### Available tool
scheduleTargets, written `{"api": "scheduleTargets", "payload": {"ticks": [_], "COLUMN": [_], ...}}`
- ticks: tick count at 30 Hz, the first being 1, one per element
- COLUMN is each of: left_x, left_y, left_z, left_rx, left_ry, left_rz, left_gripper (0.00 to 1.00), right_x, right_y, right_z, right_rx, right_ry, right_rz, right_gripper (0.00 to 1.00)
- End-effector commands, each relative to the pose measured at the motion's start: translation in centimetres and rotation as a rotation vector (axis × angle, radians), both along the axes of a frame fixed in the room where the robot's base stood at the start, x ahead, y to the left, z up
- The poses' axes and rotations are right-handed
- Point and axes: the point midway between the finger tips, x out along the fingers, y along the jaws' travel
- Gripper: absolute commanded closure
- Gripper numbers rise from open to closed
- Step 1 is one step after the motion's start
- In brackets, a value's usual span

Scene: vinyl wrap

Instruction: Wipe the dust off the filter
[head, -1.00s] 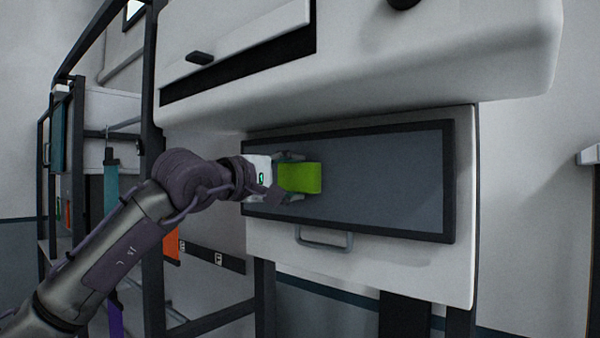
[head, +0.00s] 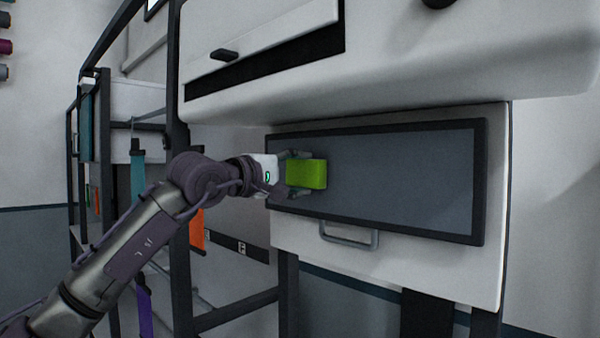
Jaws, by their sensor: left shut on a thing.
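The filter (head: 400,180) is a wide grey panel in a black frame on the front of a white machine. My left gripper (head: 295,175) is shut on a bright green block-shaped sponge (head: 307,174). It holds the sponge in front of the filter's left part. I cannot tell whether the sponge touches the grey surface. No distinct dust shows on the panel from here. My right gripper is not in view.
A metal handle (head: 349,236) sticks out below the filter. The machine's white upper body (head: 400,65) overhangs it. Dark rack posts (head: 178,180) stand to the left, with teal, orange and purple strips hanging there.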

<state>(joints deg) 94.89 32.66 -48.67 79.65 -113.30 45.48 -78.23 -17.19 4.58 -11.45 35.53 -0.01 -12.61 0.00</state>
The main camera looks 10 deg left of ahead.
Motion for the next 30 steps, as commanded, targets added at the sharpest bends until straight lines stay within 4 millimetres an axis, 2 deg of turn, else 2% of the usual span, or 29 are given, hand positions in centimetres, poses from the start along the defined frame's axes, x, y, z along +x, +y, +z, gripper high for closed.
{"api": "scheduleTargets", "payload": {"ticks": [6,18,30], "left_x": [-1.6,-4.7,-5.1], "left_y": [1.1,3.1,3.2], "left_z": [-0.3,-0.1,0.1], "left_rx": [0.001,0.001,0.0], "left_ry": [-0.003,-0.003,-0.002], "left_rz": [0.0,0.0,-0.001], "left_gripper": [0.71,0.71,0.71], "right_x": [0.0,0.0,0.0], "right_y": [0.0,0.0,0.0], "right_z": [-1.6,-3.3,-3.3], "right_rx": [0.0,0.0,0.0], "right_ry": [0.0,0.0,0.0], "right_rz": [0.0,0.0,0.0], "right_gripper": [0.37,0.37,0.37]}}
